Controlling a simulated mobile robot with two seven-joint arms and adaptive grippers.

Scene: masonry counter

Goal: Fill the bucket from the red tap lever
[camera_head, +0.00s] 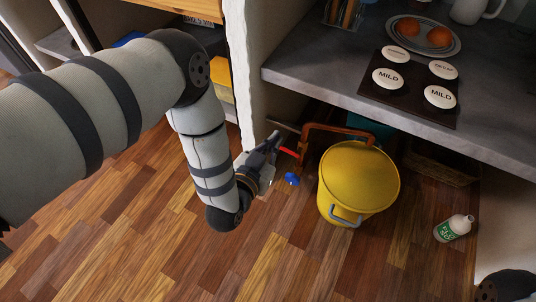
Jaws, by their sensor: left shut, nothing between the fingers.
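The yellow bucket (358,184) stands on the wooden floor under the counter's edge, with a blue-grey handle on its front side. The red tap lever (289,152) shows just left of the bucket, near a brown pipe-like frame. My left gripper (275,143) is shut and empty, with its tip close to the red lever. I cannot tell whether it touches the lever. A blue knob-like piece (291,179) shows below the lever. The tap's outlet and the bucket's inside are not clearly visible. My right gripper is not in view.
A white bottle with a green label (454,228) is at right on the floor. Floor in front is clear.

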